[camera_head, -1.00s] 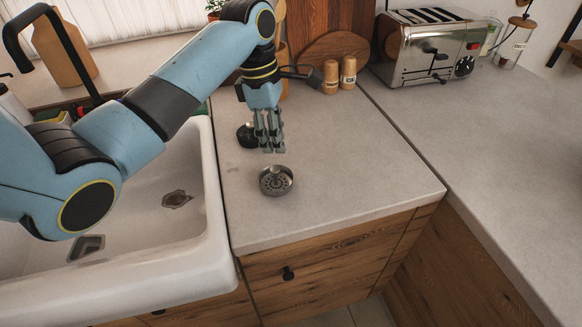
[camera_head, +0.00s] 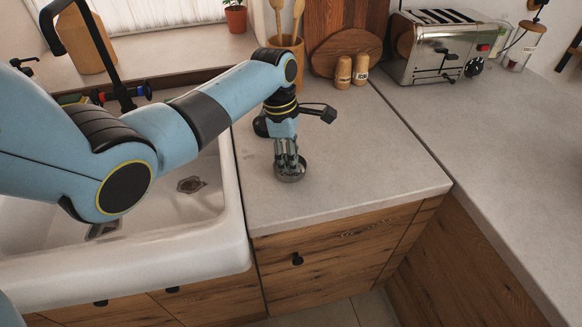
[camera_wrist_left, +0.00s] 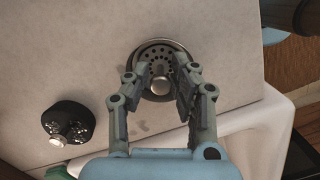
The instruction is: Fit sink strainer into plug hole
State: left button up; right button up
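The sink strainer (camera_head: 291,175) is a round metal basket on the counter right of the sink, with a perforated base and a central knob in the left wrist view (camera_wrist_left: 153,54). My left gripper (camera_head: 287,163) points down over it. In the wrist view its fingers (camera_wrist_left: 160,84) are apart, one on each side of the knob, with no clear contact. The white sink (camera_head: 238,225) is left of the strainer. A dark opening (camera_head: 191,185) shows in its basin, and a second one (camera_head: 103,230) lies partly behind my left arm. My right gripper is out of view.
A black round item (camera_wrist_left: 70,122) lies on the counter near the strainer. The black tap (camera_head: 98,50) rises behind the sink. Two wooden shakers (camera_head: 351,71), a utensil pot (camera_head: 287,55) and a toaster (camera_head: 435,48) stand at the back.

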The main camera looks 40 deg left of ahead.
pick_arm(q)
jog(key=shift+c, duration=1.1)
jog(key=shift+s, duration=0.15)
grip_shut()
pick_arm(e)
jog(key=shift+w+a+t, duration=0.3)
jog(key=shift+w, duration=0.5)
